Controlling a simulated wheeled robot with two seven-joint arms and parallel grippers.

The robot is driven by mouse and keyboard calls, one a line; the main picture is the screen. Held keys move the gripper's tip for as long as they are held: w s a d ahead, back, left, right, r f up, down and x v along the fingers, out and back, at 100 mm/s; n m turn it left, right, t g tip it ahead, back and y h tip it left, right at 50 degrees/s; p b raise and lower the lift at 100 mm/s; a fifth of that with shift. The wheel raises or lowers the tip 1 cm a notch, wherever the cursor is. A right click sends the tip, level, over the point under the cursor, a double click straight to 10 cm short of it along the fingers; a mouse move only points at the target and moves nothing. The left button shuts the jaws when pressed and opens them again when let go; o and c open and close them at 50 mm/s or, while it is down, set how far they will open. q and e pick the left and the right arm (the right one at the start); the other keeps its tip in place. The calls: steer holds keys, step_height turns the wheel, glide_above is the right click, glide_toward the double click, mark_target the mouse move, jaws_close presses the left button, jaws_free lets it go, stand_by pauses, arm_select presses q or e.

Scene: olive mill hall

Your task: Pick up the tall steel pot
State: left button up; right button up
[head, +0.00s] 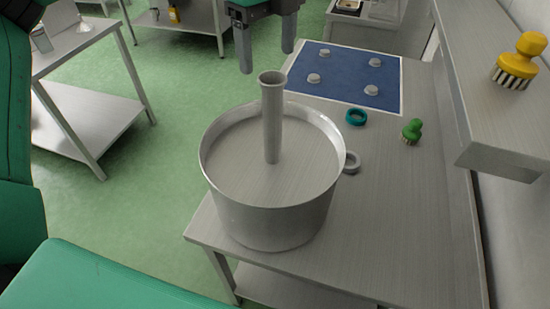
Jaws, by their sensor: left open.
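The wide steel pot (270,220) stands upright at the near left part of the steel table (395,230). A tall grey tube with an open top (272,125) rises from the middle of the pot; I cannot tell whether it is part of it. A grey ring-shaped handle (352,162) shows at the pot's right side. My left gripper (266,56) is open and empty, with its fingers pointing down. In the picture it is just above the tube's top, apart from it and from the pot. My right gripper is not in view.
A blue mat (345,96) with several grey knobs lies behind the pot. A teal ring (356,117) and a green brush (411,131) lie to the right. A raised shelf (500,110) bears a yellow brush (521,62). The table's right front is clear.

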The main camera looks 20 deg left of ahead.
mark_target(272, 93)
arm_select(q)
steer(key=f, duration=0.2)
steer(key=shift+d+f, duration=0.4)
steer(key=shift+f+p, duration=0.6)
steer(key=shift+f, duration=0.3)
step_height(272, 93, down, 4)
steer(key=shift+w+a+f+p, duration=0.1)
steer(key=shift+w+f+p, duration=0.05)
steer(key=shift+p, duration=0.85)
steer(key=shift+f, duration=0.2)
steer(key=c, duration=1.3)
jaws_close()
steer(key=shift+r, duration=0.1)
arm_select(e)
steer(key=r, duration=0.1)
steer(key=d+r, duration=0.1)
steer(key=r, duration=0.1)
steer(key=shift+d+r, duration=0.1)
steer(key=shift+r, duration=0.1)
